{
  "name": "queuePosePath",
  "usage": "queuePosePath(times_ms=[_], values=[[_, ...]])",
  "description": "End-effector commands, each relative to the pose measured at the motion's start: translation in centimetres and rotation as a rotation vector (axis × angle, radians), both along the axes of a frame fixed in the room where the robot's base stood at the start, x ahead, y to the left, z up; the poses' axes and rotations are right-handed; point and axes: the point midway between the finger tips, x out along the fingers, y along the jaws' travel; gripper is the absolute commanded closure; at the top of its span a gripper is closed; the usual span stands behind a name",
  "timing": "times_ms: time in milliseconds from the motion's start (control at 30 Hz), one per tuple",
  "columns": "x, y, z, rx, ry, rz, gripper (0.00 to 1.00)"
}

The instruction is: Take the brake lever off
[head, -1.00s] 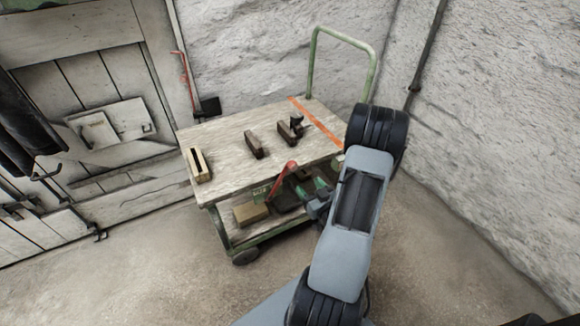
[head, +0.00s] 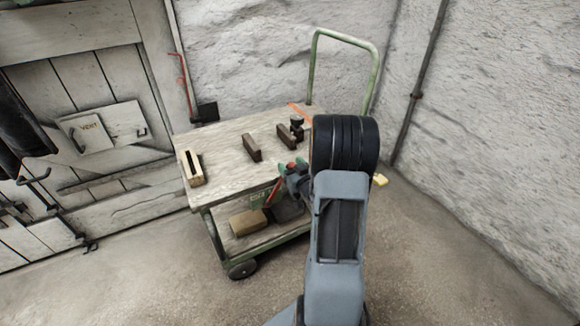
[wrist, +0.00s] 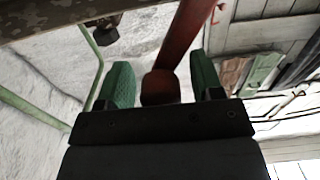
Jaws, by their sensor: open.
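The red brake lever (head: 272,192) slants up from the near side of the cart (head: 228,160), its red tip (head: 291,165) showing at my gripper. In the wrist view the lever (wrist: 184,45) runs between my two green fingers, its blunt end close to the palm. My gripper (wrist: 163,85) is open, with a gap visible on each side of the lever. In the head view my gripper (head: 293,176) is small and partly hidden by the lever and my arm. The lever's lower mount is hard to make out.
On the cart top stand a pale slotted block (head: 194,179), a dark block (head: 252,148) and a dark plane-like tool (head: 287,135). A tan box (head: 247,222) lies on the lower shelf. A green push handle (head: 344,36) rises behind. Open floor lies in front.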

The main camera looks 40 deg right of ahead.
Motion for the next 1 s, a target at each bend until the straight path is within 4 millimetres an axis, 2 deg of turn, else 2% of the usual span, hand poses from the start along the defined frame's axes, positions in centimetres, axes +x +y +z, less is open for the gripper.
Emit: queuePosePath(times_ms=[200, 467, 1000], values=[[0.82, -0.11, -0.02, 0.000, -0.001, -0.001, 0.40], [0.88, -0.12, -0.01, 0.000, 0.000, -0.001, 0.40], [0.74, -0.41, 0.00, -0.001, -0.001, -0.009, 0.89]])
